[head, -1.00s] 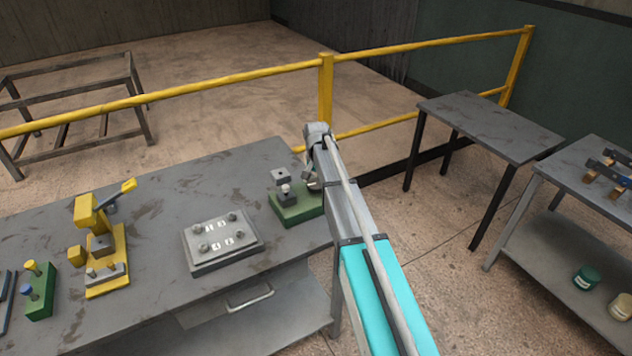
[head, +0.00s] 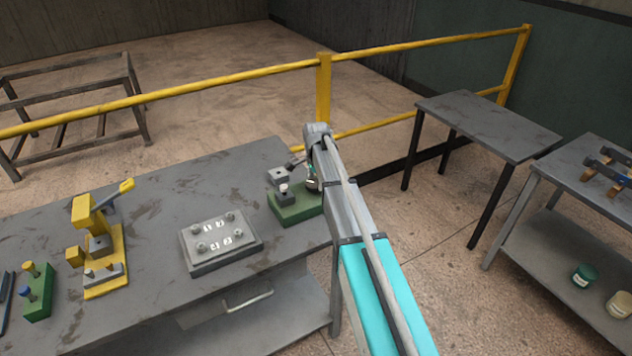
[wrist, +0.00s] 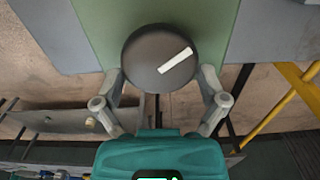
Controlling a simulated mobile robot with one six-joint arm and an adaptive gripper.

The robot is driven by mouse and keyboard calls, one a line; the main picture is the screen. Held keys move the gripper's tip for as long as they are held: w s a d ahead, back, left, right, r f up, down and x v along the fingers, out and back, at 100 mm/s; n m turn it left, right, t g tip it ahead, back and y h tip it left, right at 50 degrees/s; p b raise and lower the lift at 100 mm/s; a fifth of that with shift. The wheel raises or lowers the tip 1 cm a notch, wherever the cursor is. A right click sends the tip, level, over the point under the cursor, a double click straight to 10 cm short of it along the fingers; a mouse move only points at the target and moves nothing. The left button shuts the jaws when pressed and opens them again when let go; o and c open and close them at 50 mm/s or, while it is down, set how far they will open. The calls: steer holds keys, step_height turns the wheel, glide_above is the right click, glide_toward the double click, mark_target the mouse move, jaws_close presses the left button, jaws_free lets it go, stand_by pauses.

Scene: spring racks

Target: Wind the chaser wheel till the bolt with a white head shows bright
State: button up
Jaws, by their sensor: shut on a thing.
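The chaser wheel is a dark round knob (wrist: 150,62) with a white pointer bar, in the wrist view over a green base. The pointer slants toward upper right. My gripper (wrist: 160,75) is shut on the knob, one finger on each side. In the head view the green fixture (head: 296,212) stands at the bench's right end, and my arm hides the knob and most of my gripper. A small bolt with a white head (head: 284,187) stands on a dark block at the fixture's front left. It is too small to tell how bright it is.
A grey plate with several bolts (head: 221,262) lies left of the fixture on the bench (head: 150,210). A yellow toggle clamp (head: 108,285) and a green block with pegs (head: 38,305) stand farther left. A yellow rail (head: 240,77) runs behind the bench.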

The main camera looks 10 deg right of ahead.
stand_by(0.3)
steer(key=o, duration=0.8)
steer(key=shift+n, duration=0.3)
